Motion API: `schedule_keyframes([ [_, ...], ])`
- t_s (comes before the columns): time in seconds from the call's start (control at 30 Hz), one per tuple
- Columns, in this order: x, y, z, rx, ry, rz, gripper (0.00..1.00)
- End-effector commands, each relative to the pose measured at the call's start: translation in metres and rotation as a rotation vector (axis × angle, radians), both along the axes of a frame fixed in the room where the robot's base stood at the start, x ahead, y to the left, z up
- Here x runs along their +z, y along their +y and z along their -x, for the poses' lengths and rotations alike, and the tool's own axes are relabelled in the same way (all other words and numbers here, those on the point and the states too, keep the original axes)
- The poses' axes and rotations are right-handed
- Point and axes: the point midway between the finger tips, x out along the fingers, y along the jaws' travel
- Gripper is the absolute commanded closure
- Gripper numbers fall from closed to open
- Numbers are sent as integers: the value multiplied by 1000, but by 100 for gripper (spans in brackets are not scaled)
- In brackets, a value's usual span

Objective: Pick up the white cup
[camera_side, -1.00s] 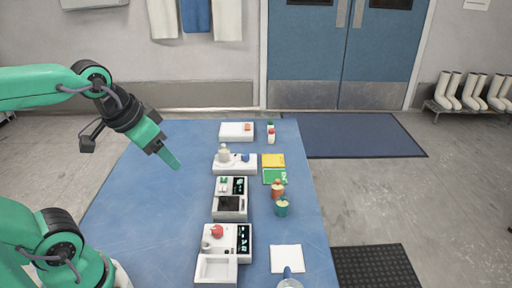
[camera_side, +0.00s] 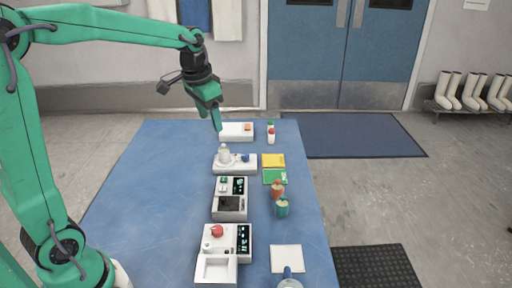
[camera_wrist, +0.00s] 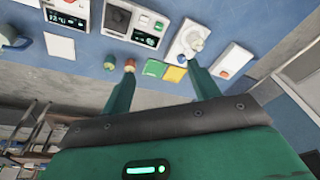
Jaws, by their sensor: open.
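No cup is clearly recognizable. A rounded white object (camera_side: 224,154), possibly the white cup, stands upright on a white base (camera_side: 222,170), left of a small blue part (camera_side: 245,158). The white object also shows in the wrist view (camera_wrist: 195,43) at the upper right.
Yellow (camera_side: 273,160) and green (camera_side: 275,177) packets lie right of the base. Devices with dark displays (camera_side: 239,187) stand nearer. The table's left side (camera_side: 140,200) is clear.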

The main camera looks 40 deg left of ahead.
Motion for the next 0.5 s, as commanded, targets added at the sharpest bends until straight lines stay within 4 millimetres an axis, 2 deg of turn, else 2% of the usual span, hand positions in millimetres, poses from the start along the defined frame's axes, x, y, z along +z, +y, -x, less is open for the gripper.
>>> schedule_keyframes([
  [0.2,-27,24,-38,-27,62,0,39],
  [0.5,-74,58,-82,-70,141,7,39],
])
